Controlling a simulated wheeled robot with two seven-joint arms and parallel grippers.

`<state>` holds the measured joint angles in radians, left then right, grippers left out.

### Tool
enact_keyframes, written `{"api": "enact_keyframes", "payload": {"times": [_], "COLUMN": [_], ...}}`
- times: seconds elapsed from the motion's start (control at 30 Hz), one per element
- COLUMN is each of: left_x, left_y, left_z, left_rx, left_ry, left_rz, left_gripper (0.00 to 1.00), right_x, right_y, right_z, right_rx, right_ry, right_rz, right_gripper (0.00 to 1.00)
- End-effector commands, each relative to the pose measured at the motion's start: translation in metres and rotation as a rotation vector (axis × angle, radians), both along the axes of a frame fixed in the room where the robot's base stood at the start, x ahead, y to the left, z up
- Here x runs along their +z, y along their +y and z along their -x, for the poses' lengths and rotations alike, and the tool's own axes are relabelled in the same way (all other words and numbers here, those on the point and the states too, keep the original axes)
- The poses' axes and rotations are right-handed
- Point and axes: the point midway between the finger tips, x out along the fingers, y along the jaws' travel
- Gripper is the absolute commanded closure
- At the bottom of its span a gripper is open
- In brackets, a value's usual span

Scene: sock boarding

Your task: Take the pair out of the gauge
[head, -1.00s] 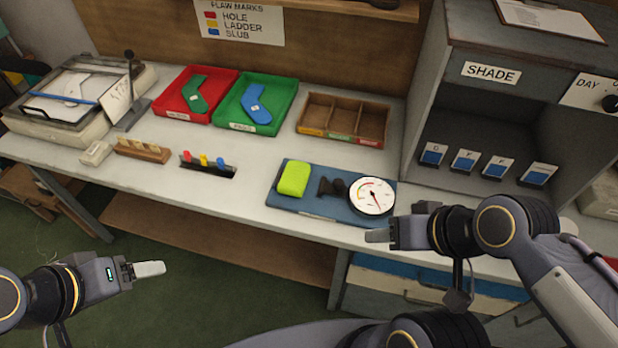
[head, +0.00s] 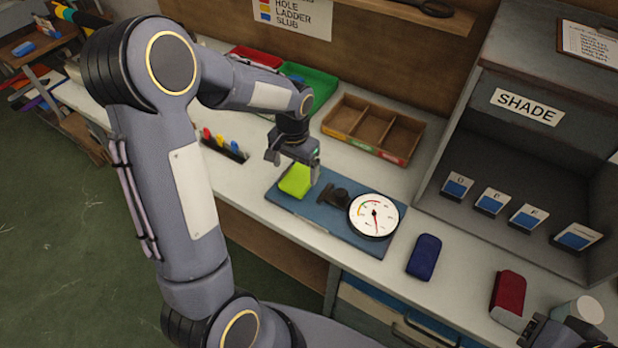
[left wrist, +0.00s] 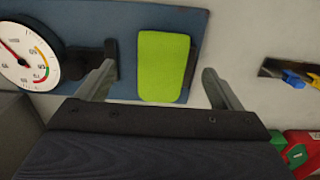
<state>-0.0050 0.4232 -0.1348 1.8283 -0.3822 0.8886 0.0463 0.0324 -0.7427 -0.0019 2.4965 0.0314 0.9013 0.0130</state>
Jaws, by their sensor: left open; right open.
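The lime-green pair (head: 295,181) lies on the blue board of the gauge (head: 345,238), at the left of its black jaw (head: 329,194) and round dial (head: 373,216). My left gripper (head: 294,163) is open just above the pair. In the left wrist view the pair (left wrist: 163,66) shows between my open fingers (left wrist: 160,88), with a gap on each side and the dial (left wrist: 27,52) at the left. I cannot tell how far the fingertips are above the board. My right gripper (head: 533,332) is open at the bottom right, partly cut off by the frame edge.
A dark blue pair (head: 424,256) and a dark red one (head: 508,292) lie right of the gauge, near a pale cylinder (head: 588,309). An empty wooden compartment tray (head: 372,128) stands behind the gauge. The SHADE cabinet (head: 500,75) is at the right. My left arm hides the bench's left part.

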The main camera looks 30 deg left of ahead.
Motion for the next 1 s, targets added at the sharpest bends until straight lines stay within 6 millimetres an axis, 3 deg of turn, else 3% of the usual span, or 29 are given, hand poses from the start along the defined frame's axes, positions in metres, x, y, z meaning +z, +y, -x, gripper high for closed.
{"api": "enact_keyframes", "payload": {"times": [0.3,0.63,1.0], "left_x": [-0.044,-0.052,-0.052], "left_y": [0.005,0.004,0.004], "left_z": [0.007,0.006,0.006], "left_rx": [0.000,0.001,0.001], "left_ry": [0.005,0.000,-0.001], "left_rz": [0.001,0.001,0.001], "left_gripper": [0.13,0.13,0.60], "right_x": [0.008,0.008,0.008], "right_y": [0.000,0.000,0.000], "right_z": [0.000,0.000,0.000], "right_rx": [0.000,0.000,0.000], "right_ry": [0.000,0.000,0.000], "right_rz": [0.000,0.000,0.000], "right_gripper": [0.50,0.50,0.50]}}
